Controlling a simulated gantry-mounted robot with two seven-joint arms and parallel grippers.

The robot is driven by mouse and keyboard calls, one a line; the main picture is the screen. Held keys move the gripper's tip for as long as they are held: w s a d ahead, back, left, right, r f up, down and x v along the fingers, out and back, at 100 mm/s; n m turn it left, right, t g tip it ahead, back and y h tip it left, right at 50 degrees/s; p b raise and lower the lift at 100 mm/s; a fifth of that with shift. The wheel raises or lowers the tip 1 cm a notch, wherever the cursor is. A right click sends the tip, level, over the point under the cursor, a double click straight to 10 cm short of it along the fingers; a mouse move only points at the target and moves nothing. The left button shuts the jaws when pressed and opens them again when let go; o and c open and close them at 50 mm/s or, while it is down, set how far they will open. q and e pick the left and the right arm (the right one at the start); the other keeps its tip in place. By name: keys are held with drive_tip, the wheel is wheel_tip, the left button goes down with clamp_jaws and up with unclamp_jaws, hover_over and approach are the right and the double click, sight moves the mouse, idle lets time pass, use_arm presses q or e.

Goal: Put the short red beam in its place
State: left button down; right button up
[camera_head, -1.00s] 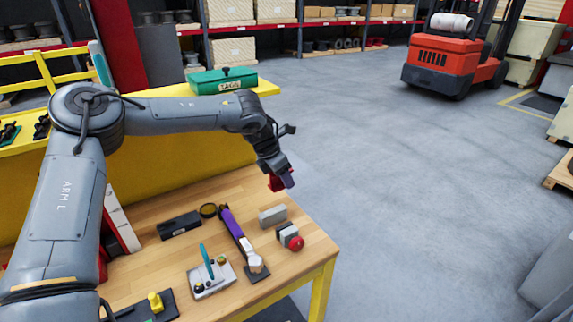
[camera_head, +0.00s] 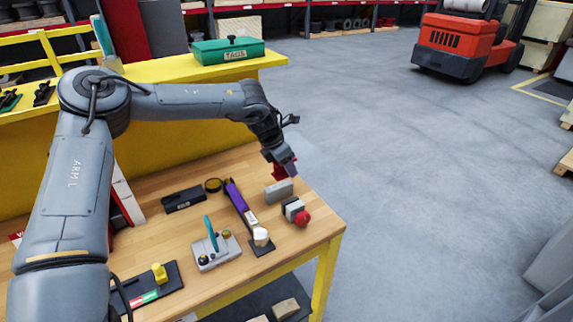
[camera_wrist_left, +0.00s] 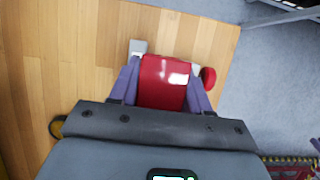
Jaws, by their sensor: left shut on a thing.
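The short red beam (camera_head: 279,171) is in my left gripper (camera_head: 288,167), above the far right part of the wooden table. In the left wrist view the beam (camera_wrist_left: 163,82) sits between the two purple fingers, which are shut on its sides. A grey block (camera_head: 279,191) stands on the table just below and in front of the gripper. In the wrist view its end (camera_wrist_left: 138,47) shows past the beam. Whether the beam touches anything below is not clear. The beam's place cannot be made out. My right gripper is not in view.
A grey part with a red knob (camera_head: 302,218) lies near the table's right edge. A purple-handled tool (camera_head: 238,199), a black box (camera_head: 183,199), a grey base with a teal lever (camera_head: 216,248) and a black plate with a yellow piece (camera_head: 146,287) lie to the left.

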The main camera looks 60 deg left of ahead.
sight(274, 162)
use_arm(q)
drive_tip(key=shift+f+b, duration=1.9)
drive_tip(key=shift+f, duration=0.9)
drive_tip(key=shift+f+b, duration=0.5)
drive_tip(key=shift+f, duration=0.45)
drive_tip(key=shift+c, duration=2.2)
unclamp_jaws()
drive_tip(key=shift+r, duration=0.45)
drive_tip(key=p+v, duration=0.2)
drive_tip(key=v, duration=0.8)
drive_tip(key=shift+s+a+p, duration=0.1)
drive_tip(key=shift+s+p, duration=0.05)
drive_tip(key=shift+p, duration=0.2)
